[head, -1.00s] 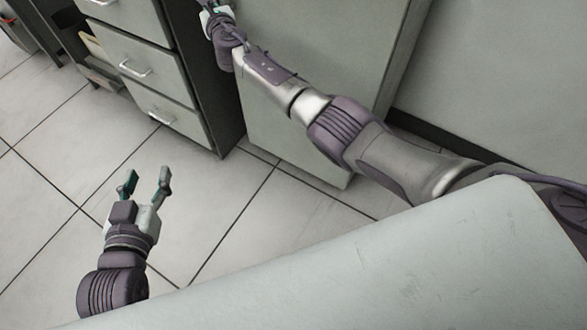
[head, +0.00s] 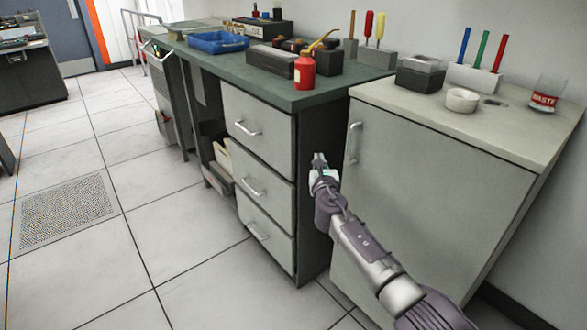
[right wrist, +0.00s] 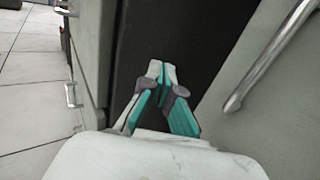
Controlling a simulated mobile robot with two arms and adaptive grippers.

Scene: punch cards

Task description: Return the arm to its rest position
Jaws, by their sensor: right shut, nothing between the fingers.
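My right gripper (head: 319,163) is in the head view, in front of the gap between the green-topped drawer bench and the pale cabinet. Its arm comes up from the bottom right. In the right wrist view its fingertips (right wrist: 160,70) meet, shut with nothing between them. My left gripper is outside the head view.
The pale cabinet (head: 420,190) with its vertical handle (head: 353,143) stands close to my right gripper. The drawer bench (head: 262,135) is to the left, carrying a blue tray (head: 217,42) and a red oil can (head: 304,70). The tiled floor (head: 110,250) at left is open.

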